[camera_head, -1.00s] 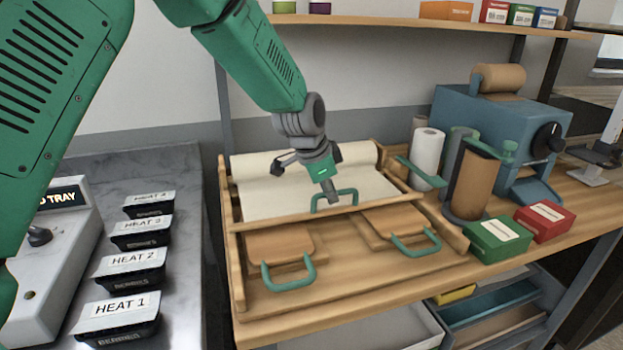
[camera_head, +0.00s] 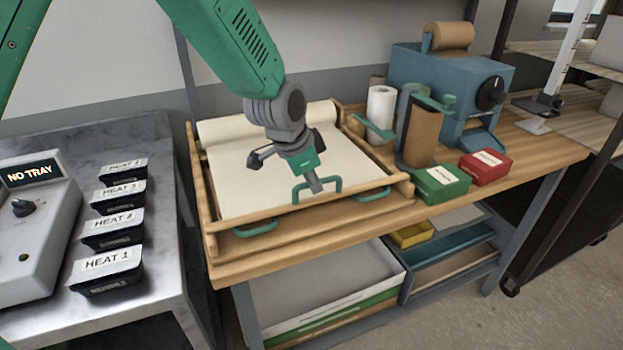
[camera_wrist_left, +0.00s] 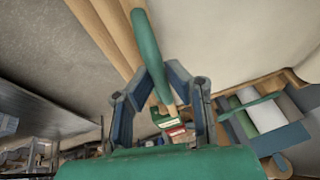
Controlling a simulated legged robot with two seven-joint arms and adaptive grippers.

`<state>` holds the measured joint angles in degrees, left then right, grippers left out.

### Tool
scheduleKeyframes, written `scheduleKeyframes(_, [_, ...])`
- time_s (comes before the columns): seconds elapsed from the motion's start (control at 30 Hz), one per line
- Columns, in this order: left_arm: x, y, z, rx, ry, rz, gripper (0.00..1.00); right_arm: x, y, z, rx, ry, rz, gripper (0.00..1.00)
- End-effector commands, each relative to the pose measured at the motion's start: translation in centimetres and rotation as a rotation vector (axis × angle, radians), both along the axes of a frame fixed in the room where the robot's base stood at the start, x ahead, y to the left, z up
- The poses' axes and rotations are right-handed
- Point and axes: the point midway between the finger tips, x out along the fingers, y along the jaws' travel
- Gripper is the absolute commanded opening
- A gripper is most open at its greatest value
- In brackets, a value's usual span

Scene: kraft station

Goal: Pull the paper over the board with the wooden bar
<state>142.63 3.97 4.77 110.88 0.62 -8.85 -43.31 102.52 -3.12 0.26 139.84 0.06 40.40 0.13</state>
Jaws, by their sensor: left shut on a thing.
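The wooden bar (camera_head: 265,214) lies across the front of the wooden board frame (camera_head: 202,205), with a green handle (camera_head: 315,182) on it. My left gripper (camera_head: 314,188) is shut on that handle; the wrist view shows my fingers (camera_wrist_left: 160,85) around the green handle (camera_wrist_left: 147,50) beside the bar (camera_wrist_left: 98,25). The cream paper (camera_head: 225,165) stretches from the roll (camera_head: 235,127) at the back to the bar and covers the board. Two more green handles, left (camera_head: 255,229) and right (camera_head: 372,194), stick out in front of the bar; their wooden plates are hidden. My right gripper is out of view.
Right of the frame stand a white roll (camera_head: 381,112), a brown roll (camera_head: 422,138), and green (camera_head: 441,183) and red (camera_head: 485,167) boxes. A blue machine (camera_head: 430,75) is behind them. Several black HEAT trays (camera_head: 107,272) sit on the left counter.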

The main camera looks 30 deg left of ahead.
Motion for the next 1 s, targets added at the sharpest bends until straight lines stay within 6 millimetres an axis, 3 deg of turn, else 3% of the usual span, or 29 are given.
scheduleKeyframes(0.03, [1.2, -0.4, 1.4, -0.007, -0.042, -0.003, 0.00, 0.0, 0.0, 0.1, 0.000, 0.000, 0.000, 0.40])
scheduleKeyframes(0.07, [1.2, -0.4, 1.4, -0.007, -0.042, -0.003, 0.00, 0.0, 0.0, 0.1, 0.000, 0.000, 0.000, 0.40])
scheduleKeyframes(0.1, [1.2, -0.4, 1.4, -0.007, -0.042, -0.003, 0.18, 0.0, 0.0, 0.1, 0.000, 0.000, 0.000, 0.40])
scheduleKeyframes(0.13, [1.2, -0.4, 1.4, -0.007, -0.043, -0.003, 0.29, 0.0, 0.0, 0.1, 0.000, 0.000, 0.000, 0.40])
scheduleKeyframes(0.17, [1.2, -0.3, 1.3, -0.006, -0.041, -0.002, 0.33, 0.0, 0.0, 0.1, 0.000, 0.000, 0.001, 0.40])
scheduleKeyframes(0.57, [0.8, 0.2, 1.3, -0.005, -0.027, -0.001, 0.33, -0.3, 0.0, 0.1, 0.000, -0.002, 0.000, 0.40])
scheduleKeyframes(1.0, [-2.6, 0.9, 9.1, -0.006, -0.034, -0.001, 0.33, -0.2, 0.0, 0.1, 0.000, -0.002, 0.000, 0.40])
